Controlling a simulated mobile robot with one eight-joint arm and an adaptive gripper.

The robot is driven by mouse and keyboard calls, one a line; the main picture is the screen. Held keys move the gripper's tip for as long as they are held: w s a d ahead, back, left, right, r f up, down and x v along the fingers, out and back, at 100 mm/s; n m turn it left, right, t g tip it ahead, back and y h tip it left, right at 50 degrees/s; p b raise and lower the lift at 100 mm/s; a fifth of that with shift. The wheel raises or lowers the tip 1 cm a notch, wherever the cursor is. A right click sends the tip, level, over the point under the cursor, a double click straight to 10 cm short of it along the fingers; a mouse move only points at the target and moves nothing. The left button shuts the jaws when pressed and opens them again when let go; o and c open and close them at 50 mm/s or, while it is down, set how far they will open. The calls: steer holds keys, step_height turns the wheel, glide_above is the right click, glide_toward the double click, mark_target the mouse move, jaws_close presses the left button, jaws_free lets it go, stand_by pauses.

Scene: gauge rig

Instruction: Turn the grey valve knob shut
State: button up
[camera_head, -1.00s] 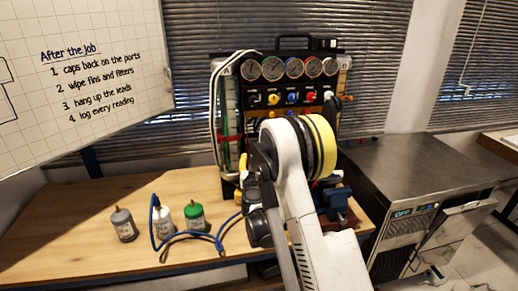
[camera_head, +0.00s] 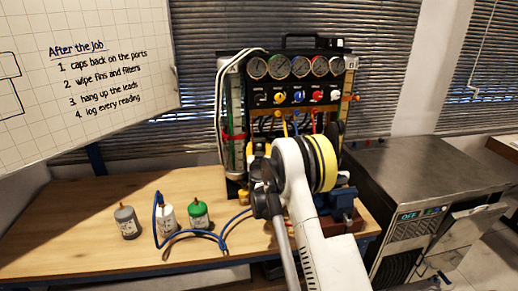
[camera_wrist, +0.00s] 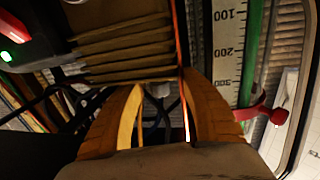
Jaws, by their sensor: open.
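The gauge rig (camera_head: 240,85) stands at the back of the bench in the head view, with a row of small valve knobs under its gauges. The yellow knob (camera_head: 279,97), blue knob (camera_head: 298,96) and red knob (camera_head: 317,95) are clear. A dark knob (camera_head: 261,99) sits at the left end and a paler, greyish knob (camera_head: 334,96) at the right end; their exact colours are hard to tell. My gripper (camera_wrist: 160,88) shows in the wrist view with its two orange fingers apart and nothing between them. No valve knob is clear there. My arm hides the rig's lower part in the head view.
Grey (camera_head: 127,222), white (camera_head: 167,218) and green (camera_head: 199,215) bottles stand on the wooden bench (camera_head: 80,235), a blue hose beside them. A blue vise (camera_head: 340,200) is right of my arm. The wrist view shows a scale tube (camera_wrist: 232,40) and red clamp (camera_wrist: 262,108) close by.

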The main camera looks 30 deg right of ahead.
steer(key=shift+c, duration=0.6)
jaws_close()
steer(key=shift+a+h, duration=0.1)
steer(key=shift+h, duration=0.2)
steer(key=m+g+h+b, duration=0.1)
steer(key=m+g+h, duration=0.2)
steer(key=h, duration=0.1)
steer(key=shift+f+m, duration=0.1)
steer(key=shift+m, duration=0.2)
steer(key=shift+m+g+h+b, duration=0.6)
steer(key=shift+m+g+h, duration=1.15)
steer(key=shift+g, duration=0.65)
steer(key=shift+m+g, duration=0.25)
steer(key=shift+g, duration=0.05)
